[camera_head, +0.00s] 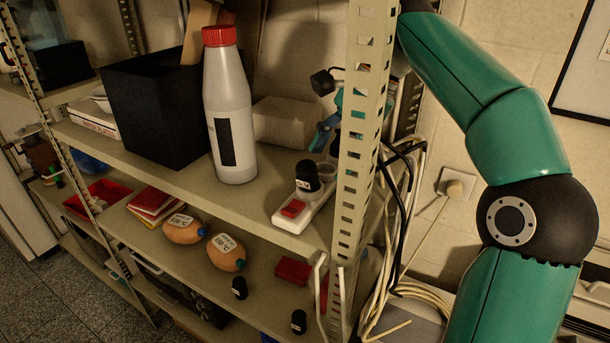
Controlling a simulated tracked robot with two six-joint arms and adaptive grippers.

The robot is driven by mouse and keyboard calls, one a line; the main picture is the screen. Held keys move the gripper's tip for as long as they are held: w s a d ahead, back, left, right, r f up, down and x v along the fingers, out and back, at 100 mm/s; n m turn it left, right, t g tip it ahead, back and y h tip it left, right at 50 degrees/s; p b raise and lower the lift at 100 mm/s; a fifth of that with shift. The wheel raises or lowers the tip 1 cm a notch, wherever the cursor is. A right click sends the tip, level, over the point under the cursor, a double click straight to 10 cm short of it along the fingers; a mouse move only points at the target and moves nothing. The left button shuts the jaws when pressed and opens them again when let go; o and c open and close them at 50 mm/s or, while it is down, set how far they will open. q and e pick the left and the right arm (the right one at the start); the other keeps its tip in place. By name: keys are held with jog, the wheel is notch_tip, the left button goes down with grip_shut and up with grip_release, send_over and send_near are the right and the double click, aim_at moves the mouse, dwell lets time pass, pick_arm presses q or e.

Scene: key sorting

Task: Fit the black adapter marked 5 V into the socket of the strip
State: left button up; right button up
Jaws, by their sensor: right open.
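The pale strip (281,219) lies on the upper shelf by the post, with a red switch (293,208) at its near end. A black adapter (307,174) stands upright on it; its white marking is too small to read. A round grey socket (327,173) behind it looks empty. Two more black adapters lie on the lower shelf, one left (239,288) and one right (298,321); I cannot tell which is marked 5 V. My right gripper (324,148) is open above and behind the strip, partly hidden by the post. My left gripper is out of view.
The perforated post (354,165) stands close right of the strip. A white bottle (229,120) with a red cap and a black bin (150,112) stand left. A pale box (282,122) is behind. Cables (397,230) hang right. Two orange bulb-shaped items (226,253) lie below.

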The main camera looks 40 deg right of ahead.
aim_at(300, 183)
jog(key=w+a, duration=0.2)
jog(key=a, duration=0.1)
jog(key=x, duration=0.5)
jog(key=shift+d+b, duration=0.1)
jog(key=shift+b, duration=0.3)
grip_shut()
